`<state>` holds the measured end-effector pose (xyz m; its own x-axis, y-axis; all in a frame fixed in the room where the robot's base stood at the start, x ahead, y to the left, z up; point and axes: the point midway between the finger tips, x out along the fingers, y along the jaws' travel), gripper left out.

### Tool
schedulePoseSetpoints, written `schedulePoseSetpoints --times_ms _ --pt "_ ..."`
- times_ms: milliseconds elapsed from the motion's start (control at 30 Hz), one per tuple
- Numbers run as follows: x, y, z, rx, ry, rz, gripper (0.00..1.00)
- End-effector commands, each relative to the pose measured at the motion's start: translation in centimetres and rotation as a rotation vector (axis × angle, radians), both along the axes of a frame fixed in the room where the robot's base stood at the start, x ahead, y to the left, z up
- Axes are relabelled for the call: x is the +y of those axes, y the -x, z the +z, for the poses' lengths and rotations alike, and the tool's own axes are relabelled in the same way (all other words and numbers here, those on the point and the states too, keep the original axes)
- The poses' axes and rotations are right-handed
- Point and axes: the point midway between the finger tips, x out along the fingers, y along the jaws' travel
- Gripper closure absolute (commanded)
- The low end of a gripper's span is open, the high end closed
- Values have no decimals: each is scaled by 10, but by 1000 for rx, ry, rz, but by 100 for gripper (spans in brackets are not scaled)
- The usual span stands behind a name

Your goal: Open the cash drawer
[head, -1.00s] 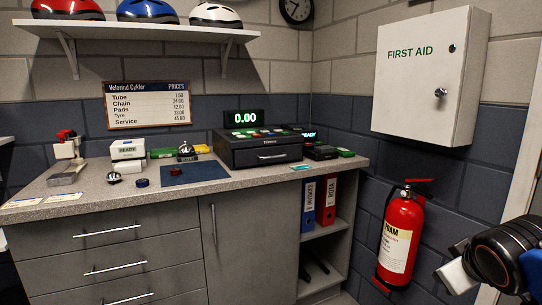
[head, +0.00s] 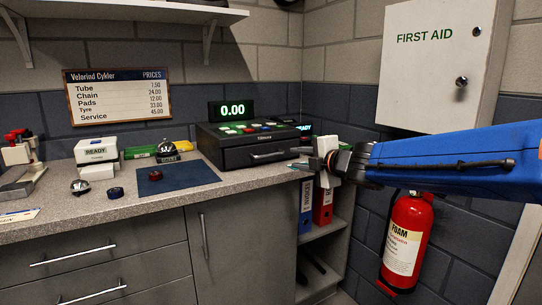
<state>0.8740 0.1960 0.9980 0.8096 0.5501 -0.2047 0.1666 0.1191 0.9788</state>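The black cash register (head: 250,145) stands on the counter toward the back corner, its green display (head: 232,110) reading 0.00.
A blue mat (head: 165,178) with a dark red round item lies left of the register. Below right are binders (head: 322,203) and a fire extinguisher (head: 405,240). A first aid cabinet (head: 440,70) hangs above my arm.

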Motion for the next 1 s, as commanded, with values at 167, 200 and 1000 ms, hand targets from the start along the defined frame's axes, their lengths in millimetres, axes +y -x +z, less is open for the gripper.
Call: schedulePoseSetpoints --times_ms 167,200,1000 --pt "15 -22 -7 4 -1 -1 73" --pt "18 -27 -8 3 0 0 73" --pt "82 -122 -32 3 -1 -3 73"
